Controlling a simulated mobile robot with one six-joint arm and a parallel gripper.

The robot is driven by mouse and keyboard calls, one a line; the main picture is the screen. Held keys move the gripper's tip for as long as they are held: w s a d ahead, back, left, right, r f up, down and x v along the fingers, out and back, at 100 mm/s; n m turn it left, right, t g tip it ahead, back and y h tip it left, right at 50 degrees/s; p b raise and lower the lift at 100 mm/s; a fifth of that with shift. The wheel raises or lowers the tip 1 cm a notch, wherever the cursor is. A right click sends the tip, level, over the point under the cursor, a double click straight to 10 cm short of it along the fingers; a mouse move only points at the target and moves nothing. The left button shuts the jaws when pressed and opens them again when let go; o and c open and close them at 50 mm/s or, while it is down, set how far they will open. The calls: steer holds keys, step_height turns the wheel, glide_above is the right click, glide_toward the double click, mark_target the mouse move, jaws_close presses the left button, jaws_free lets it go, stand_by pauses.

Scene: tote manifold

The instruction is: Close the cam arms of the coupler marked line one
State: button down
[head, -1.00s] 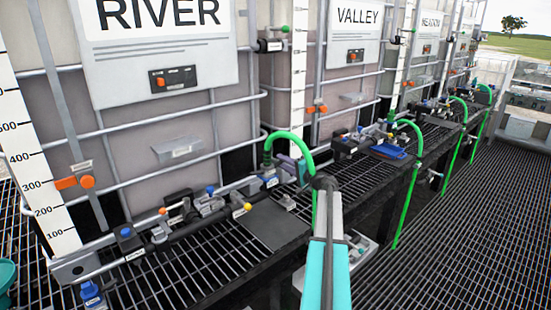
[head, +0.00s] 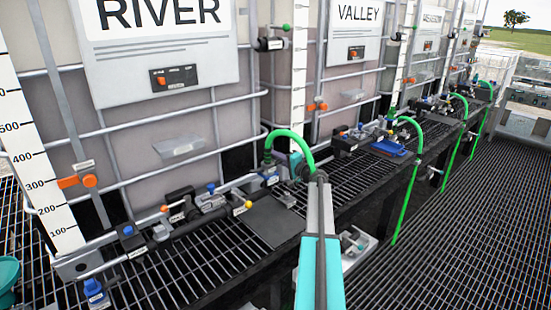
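I cannot read which fitting is marked line one. My arm reaches up from the bottom middle, and my gripper (head: 303,169) is at its far end, just right of the fitting and by the hose's lower right end. The dark wrist hides its fingers, so I cannot see whether it touches anything.
The near manifold pipe (head: 190,228) carries valves with orange, blue and yellow knobs. A flat dark plate (head: 270,222) lies on the black grating bench. A blue tray (head: 388,148) and more green hoses stand farther right. The grated floor (head: 440,250) at right is clear.

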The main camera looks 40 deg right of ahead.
stand_by(0.4)
steer(key=n+b, duration=0.1)
steer(key=b, duration=0.3)
steer(key=shift+b, duration=0.35)
steer(key=a+r+n+b, duration=0.1)
steer(key=n+b, duration=0.2)
steer(key=b, duration=0.5)
steer(key=a+r+n+b, duration=0.1)
steer(key=n+b, duration=0.3)
steer(key=b, duration=0.4)
steer(key=a+r+n+b, duration=0.1)
steer(key=n+b, duration=0.2)
steer(key=b, duration=0.5)
steer(key=shift+w+r+n, duration=0.1)
steer(key=shift+w+n, duration=0.05)
steer(key=shift+n, duration=0.15)
steer(key=shift+a+r+n+b, duration=0.1)
steer(key=shift+r+n+b, duration=0.05)
steer(key=shift+n+b, duration=0.2)
